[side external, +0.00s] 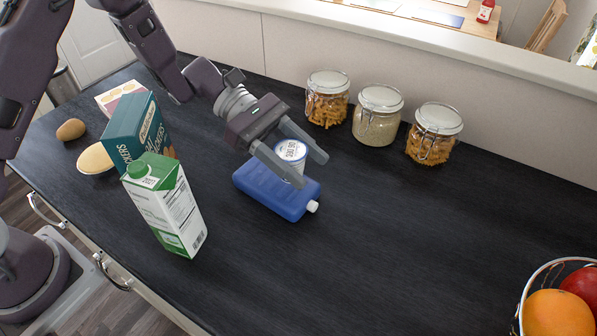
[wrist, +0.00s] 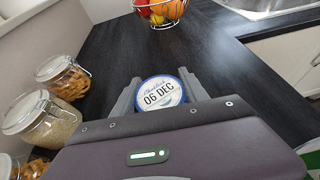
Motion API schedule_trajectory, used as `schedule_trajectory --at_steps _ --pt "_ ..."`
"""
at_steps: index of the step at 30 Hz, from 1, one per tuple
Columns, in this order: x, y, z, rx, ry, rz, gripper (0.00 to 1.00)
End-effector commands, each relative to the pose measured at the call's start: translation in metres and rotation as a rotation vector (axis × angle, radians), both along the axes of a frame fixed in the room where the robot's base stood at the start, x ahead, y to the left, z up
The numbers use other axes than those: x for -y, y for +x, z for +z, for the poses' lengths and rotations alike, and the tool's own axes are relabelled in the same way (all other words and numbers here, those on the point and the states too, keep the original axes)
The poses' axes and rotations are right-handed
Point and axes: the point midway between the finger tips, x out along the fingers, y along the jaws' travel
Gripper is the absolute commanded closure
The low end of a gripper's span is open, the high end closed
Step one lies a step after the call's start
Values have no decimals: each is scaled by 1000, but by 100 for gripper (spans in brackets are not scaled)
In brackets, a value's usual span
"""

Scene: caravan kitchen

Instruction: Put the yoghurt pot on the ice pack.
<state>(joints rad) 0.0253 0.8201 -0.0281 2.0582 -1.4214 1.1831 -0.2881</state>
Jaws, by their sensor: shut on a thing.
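The yoghurt pot (side external: 291,152), white with a blue-rimmed printed lid, is upright between the fingers of my gripper (side external: 293,163). In the wrist view its lid (wrist: 160,93) reads "06 DEC", and my gripper's fingers (wrist: 160,95) press it from both sides. The blue ice pack (side external: 270,190) with a white cap lies flat on the dark worktop. The pot is over the ice pack's far part in the side view; its base is partly hidden by a finger, so I cannot tell if it touches. The ice pack is hidden in the wrist view.
A green-and-white carton (side external: 168,205), a teal cracker box (side external: 140,130) and a bowl (side external: 95,160) stand to the left. Several lidded jars (side external: 378,115) line the back wall. A wire fruit basket (side external: 558,300) is at the right front. The worktop (side external: 400,240) between is clear.

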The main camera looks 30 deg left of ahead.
Motion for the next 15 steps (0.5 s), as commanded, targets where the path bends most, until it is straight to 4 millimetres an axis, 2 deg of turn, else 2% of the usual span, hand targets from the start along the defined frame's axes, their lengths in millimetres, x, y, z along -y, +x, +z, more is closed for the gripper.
schedule_trajectory --at_steps 4,14,15 --pt "0 0 -27 -4 0 0 94" --pt "0 0 -31 0 0 1 94" --pt "0 0 -32 0 0 1 45"
